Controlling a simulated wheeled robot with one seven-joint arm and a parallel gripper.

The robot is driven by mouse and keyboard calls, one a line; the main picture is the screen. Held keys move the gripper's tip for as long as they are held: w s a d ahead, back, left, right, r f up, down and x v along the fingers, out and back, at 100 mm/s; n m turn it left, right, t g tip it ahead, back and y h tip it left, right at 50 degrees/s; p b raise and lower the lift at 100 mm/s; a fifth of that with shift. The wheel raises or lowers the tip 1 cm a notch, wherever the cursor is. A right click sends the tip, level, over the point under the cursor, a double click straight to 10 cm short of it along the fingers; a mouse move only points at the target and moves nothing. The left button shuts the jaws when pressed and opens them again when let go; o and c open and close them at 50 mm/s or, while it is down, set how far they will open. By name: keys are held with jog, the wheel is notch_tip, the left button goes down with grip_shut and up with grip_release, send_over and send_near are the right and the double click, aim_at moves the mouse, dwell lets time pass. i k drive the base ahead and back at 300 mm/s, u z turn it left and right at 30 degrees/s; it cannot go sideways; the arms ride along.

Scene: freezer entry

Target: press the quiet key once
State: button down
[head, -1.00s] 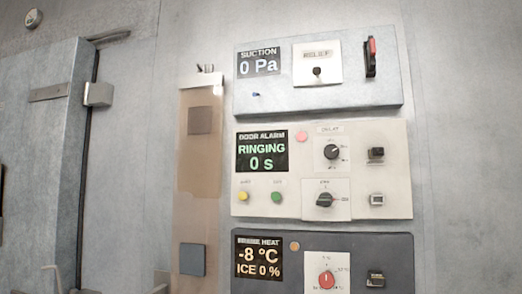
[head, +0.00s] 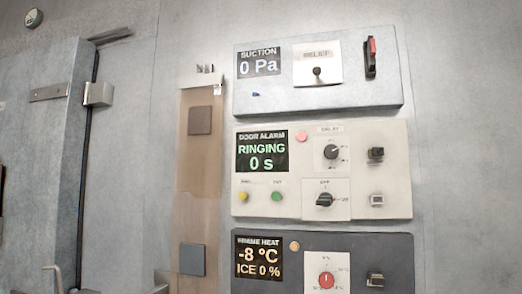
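The door alarm panel (head: 360,222) is a cream box on the wall, right of centre in the head view. Its display (head: 262,151) reads "RINGING 0 s". A yellow button (head: 243,197) and a green button (head: 277,197) sit below the display. Their small labels are too blurred to read, so I cannot tell which is the quiet key. A black key (head: 376,154) and a pale key (head: 376,200) sit at the panel's right, with no readable labels. A pink lamp (head: 301,137) is beside the display. My gripper is not in view.
The suction panel (head: 345,98), with a red-tipped lever (head: 371,55), is above. The frame heat panel (head: 397,258) is below. A brown strip (head: 200,165) with two dark pads hangs to the left. A grey door (head: 42,170) stands at far left.

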aim_at(243, 195)
jog(key=u, duration=0.55)
jog(key=k, duration=0.65)
jog(key=u, duration=1.2)
jog(key=i, duration=1.4)
jog(key=z, duration=0.55)
